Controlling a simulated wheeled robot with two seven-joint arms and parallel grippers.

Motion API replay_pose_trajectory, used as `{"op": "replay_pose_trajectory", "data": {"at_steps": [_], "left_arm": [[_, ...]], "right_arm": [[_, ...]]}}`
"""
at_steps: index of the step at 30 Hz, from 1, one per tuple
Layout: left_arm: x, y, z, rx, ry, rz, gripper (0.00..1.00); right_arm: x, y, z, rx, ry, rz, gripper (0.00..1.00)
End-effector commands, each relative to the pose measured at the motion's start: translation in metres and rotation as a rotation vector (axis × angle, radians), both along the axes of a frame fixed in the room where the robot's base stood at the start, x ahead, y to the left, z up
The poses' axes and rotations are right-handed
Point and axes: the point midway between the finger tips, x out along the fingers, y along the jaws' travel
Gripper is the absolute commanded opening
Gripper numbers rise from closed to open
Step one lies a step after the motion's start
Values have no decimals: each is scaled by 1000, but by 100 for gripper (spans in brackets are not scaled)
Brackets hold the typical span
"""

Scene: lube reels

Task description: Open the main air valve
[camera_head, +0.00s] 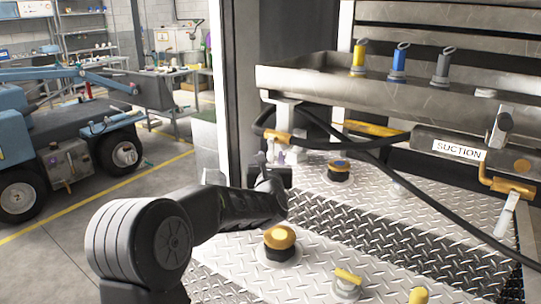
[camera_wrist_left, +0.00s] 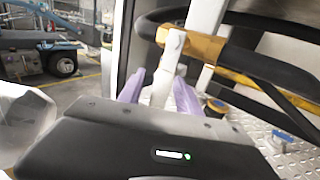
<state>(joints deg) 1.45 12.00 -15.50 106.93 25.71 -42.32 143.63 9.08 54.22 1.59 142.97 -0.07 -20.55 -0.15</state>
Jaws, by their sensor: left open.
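A brass-yellow valve (camera_head: 277,136) sits on a black hose below the left end of the metal tray; I take it for the main air valve. In the left wrist view the valve body (camera_wrist_left: 207,47) shows large, with a pale lever (camera_wrist_left: 172,50) hanging from it. My left gripper (camera_head: 267,158) is just below the valve. Its purple fingers (camera_wrist_left: 160,92) are open, with the lower part of the lever between them in the picture. I cannot tell whether they touch it. The gripper's dark housing hides the lever's lower end. My right gripper is not in view.
A metal tray (camera_head: 310,81) with yellow, blue and grey caps is above. A SUCTION label (camera_head: 459,149) and another yellow valve (camera_head: 507,184) are at right. Black hoses cross the diamond-plate deck (camera_head: 330,262), which carries yellow-topped fittings (camera_head: 280,238). A dark post stands left.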

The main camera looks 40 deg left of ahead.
Motion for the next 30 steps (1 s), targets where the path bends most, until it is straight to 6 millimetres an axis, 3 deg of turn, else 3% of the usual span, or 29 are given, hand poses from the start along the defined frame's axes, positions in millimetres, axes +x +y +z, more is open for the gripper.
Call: {"op": "replay_pose_trajectory", "data": {"at_steps": [11,26,30], "left_arm": [[8,6,0,0,-1,0,41],[8,6,0,0,-1,0,1],[8,6,0,-1,-1,0,0]], "right_arm": [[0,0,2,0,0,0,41],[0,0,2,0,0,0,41],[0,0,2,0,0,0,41]]}}
